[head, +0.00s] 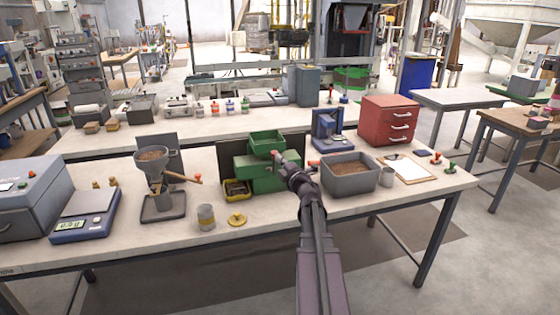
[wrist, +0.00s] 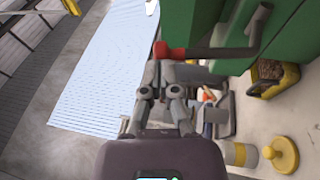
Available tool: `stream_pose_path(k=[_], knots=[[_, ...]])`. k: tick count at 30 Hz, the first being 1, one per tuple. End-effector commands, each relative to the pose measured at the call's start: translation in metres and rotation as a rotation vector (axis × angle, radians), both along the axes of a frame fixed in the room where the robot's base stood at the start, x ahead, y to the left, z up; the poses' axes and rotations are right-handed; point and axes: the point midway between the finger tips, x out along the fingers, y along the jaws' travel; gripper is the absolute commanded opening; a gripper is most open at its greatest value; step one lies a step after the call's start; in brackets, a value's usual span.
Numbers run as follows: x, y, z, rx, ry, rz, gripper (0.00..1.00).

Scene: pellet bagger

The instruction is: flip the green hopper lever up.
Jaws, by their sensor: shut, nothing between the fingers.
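The green hopper (head: 267,140) sits on the green machine body (head: 253,174) in the middle of the bench. Its lever ends in a red knob (head: 277,155). In the wrist view the lever is a dark grey bar (wrist: 220,53) running across the picture to the red knob (wrist: 161,49), against the green housing (wrist: 185,25). My gripper (head: 287,167) is at the right front of the machine, close to the knob. In the wrist view my gripper (wrist: 163,68) is shut and empty, its tips just below the knob; I cannot tell whether they touch it.
A yellow bin of pellets (head: 228,194), a jar (head: 206,217) and a yellow lid (head: 237,220) stand at the left front. A grey pellet tub (head: 350,187) is right of my arm. A grey funnel stand (head: 163,206) is farther left.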

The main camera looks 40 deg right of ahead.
Motion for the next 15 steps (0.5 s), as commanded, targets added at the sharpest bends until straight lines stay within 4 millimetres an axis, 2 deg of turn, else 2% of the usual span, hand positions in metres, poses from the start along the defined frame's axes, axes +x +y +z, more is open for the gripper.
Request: stream_pose_path(k=[5,15], knots=[[0.002,-0.001,0.004,0.0,0.0,0.0,0.0],[0.023,-0.011,0.023,0.0,0.0,0.0,0.0]])
